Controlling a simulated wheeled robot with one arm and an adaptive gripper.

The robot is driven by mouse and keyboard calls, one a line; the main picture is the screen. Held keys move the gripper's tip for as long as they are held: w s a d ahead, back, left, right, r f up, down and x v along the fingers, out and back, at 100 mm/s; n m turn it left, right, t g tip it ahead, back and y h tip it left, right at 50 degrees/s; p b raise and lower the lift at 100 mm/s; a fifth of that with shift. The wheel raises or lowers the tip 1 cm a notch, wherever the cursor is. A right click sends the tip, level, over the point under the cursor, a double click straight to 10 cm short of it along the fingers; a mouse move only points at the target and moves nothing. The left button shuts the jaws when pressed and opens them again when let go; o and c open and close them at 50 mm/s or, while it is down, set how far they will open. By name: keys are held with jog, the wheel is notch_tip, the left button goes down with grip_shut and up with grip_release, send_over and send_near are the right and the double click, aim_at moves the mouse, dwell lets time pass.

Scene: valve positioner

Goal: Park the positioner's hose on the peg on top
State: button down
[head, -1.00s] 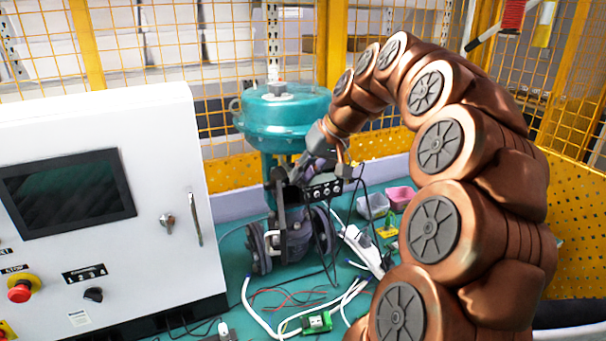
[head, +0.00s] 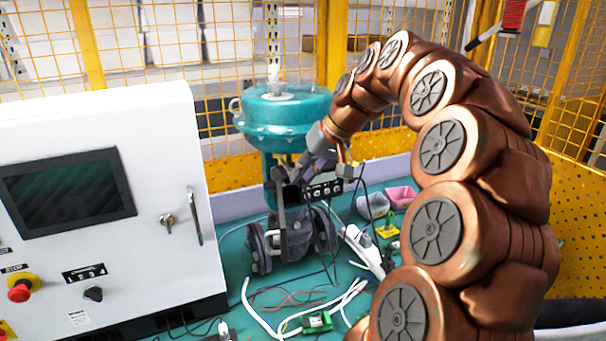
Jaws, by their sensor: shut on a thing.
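The teal valve actuator (head: 285,112) stands upright on the green table behind the white cabinet. The positioner (head: 326,188), a small black box with round gauges, is mounted below it on the right. My gripper (head: 290,177) is just left of the positioner, under the teal actuator head, pointing down and left. Its jaws are small and partly lost against the dark valve parts. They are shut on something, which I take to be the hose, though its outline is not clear. Thin dark lines hang below the positioner. I cannot make out the peg.
A white cabinet (head: 95,220) with a screen fills the left. White cables, a green circuit board (head: 317,321), a power strip (head: 364,250) and grey and pink bins (head: 400,197) lie on the table. A yellow mesh fence (head: 225,60) stands behind.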

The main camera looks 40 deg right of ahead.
jog(key=shift+s+a+b, duration=0.25)
jog(key=shift+s+b, duration=0.4)
jog(key=shift+s, duration=0.35)
dwell(0.9)
jog(key=s+b, duration=0.1)
jog(key=s+a+b, duration=0.1)
jog(key=s, duration=0.1)
jog(key=shift+s, duration=0.25)
dwell(0.4)
dwell(0.5)
